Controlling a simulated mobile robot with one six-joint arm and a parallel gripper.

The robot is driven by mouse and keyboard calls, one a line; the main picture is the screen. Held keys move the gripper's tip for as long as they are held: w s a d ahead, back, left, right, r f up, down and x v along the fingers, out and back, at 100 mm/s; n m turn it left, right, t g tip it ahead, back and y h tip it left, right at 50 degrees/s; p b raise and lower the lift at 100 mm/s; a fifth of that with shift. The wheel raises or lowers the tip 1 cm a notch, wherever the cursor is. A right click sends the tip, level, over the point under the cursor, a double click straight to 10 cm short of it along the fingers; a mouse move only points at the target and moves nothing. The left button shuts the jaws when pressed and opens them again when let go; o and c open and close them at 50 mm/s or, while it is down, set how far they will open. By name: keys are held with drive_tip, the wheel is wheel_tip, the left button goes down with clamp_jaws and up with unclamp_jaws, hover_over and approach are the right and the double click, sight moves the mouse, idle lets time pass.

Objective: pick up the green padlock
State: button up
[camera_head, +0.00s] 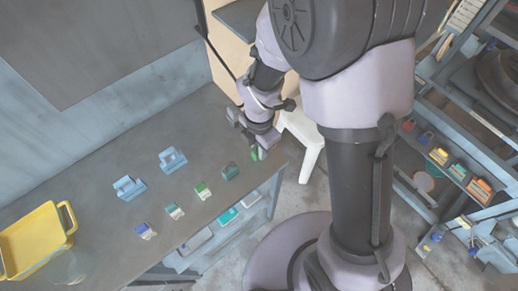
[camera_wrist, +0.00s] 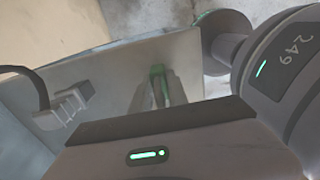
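The green padlock (camera_head: 254,153) is at the right end of the grey workbench, right under my gripper (camera_head: 262,148) in the head view. In the wrist view the green padlock (camera_wrist: 157,71) shows at the tips of my gripper (camera_wrist: 159,90), with a green strip between the two grey fingers. The fingers stand on either side of it with a narrow gap. Whether they press on it, I cannot tell. Much of the padlock is hidden by the fingers.
The workbench (camera_head: 105,172) also bears a dark green block (camera_head: 230,172), small green-and-white items (camera_head: 202,190), two blue holders (camera_head: 173,160) and a yellow tray (camera_head: 38,240). A white stool (camera_head: 303,135) stands beyond its right end. A shelf rack (camera_head: 455,165) is at right.

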clamp_jaws()
